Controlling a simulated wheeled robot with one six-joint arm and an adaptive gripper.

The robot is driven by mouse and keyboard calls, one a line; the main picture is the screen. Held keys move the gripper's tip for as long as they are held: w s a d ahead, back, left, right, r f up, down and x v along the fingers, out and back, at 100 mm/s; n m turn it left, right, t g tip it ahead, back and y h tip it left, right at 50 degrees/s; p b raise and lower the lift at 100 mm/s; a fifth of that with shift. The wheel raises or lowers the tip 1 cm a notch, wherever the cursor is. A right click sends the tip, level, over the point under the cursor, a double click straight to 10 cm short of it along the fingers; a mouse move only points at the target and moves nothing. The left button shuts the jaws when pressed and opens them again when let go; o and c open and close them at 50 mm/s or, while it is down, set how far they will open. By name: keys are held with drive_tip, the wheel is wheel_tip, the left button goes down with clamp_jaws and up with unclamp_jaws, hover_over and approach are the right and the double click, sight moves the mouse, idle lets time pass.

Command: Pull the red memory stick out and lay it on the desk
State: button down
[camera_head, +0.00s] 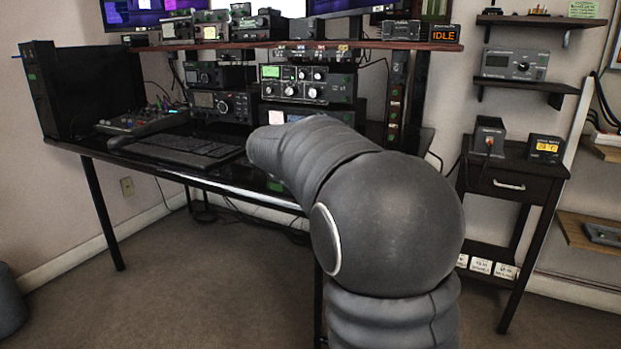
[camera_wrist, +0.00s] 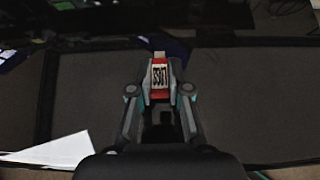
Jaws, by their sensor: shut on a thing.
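In the wrist view my gripper (camera_wrist: 159,88) is shut on the red memory stick (camera_wrist: 159,76). The stick is red with a pale label bearing dark marks. Its pale end (camera_wrist: 159,55) points away from my gripper, toward the top of the picture. I cannot tell whether that end touches anything. In the head view my arm covers the gripper and the stick. The black desk (camera_head: 225,178) stands behind my arm, and its right part is hidden.
A keyboard (camera_head: 180,150) and a mixer panel (camera_head: 143,121) lie on the desk's left part. A black computer tower (camera_head: 40,90) stands at the far left. Radios (camera_head: 308,84) fill the back. A small side table (camera_head: 510,182) stands at right. The wrist view shows a white sheet (camera_wrist: 55,152).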

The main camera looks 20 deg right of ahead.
drive_tip(key=c, duration=1.3)
unclamp_jaws()
wheel_tip(320, 180, down, 2)
drive_tip(key=shift+s, duration=0.1)
drive_tip(key=shift+o, duration=0.2)
drive_tip(key=shift+r, duration=0.15)
drive_tip(key=shift+r+p, duration=0.35)
drive_tip(key=shift+p, duration=0.25)
drive_tip(key=shift+a+r+p, duration=0.1)
drive_tip(key=shift+r+p, duration=0.2)
drive_tip(key=shift+p, duration=0.15)
drive_tip(key=shift+r+p, duration=0.9)
drive_tip(key=shift+r, duration=0.15)
drive_tip(key=o, duration=0.6)
drive_tip(key=shift+c, duration=0.2)
